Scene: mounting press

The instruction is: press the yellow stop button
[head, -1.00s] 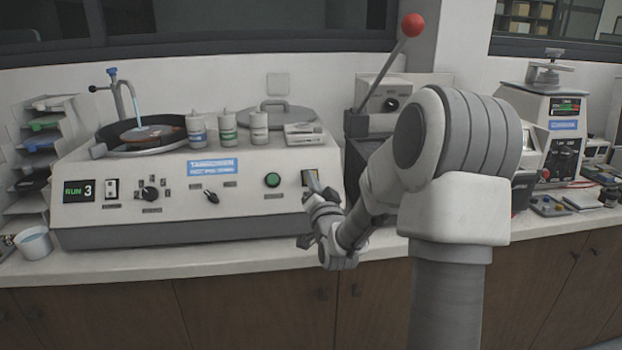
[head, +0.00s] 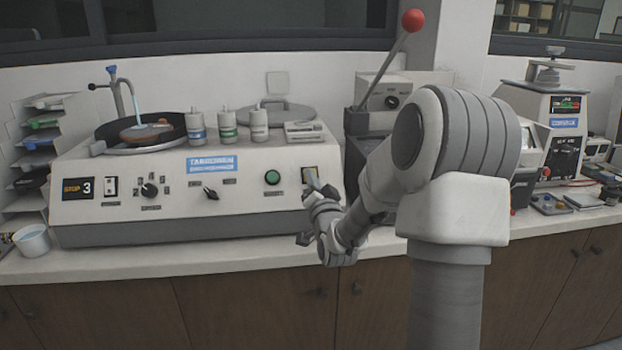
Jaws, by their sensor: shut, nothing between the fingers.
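The polishing machine (head: 120,210) stands on the counter at the left in the head view. Its yellow stop button (head: 309,172) sits on a square plate at the right of the front panel. My gripper (head: 315,183) is shut and empty, its tips at the button and covering most of it. I cannot tell from this view whether the tips touch it. The display (head: 78,188) at the panel's left reads "STOP 3" in orange.
A green round button (head: 272,177) and a black knob (head: 211,193) are left of my gripper. A lever with a red ball (head: 413,21) rises behind my arm. Three bottles (head: 228,124) stand on the machine. A bucket (head: 33,240) is at the far left.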

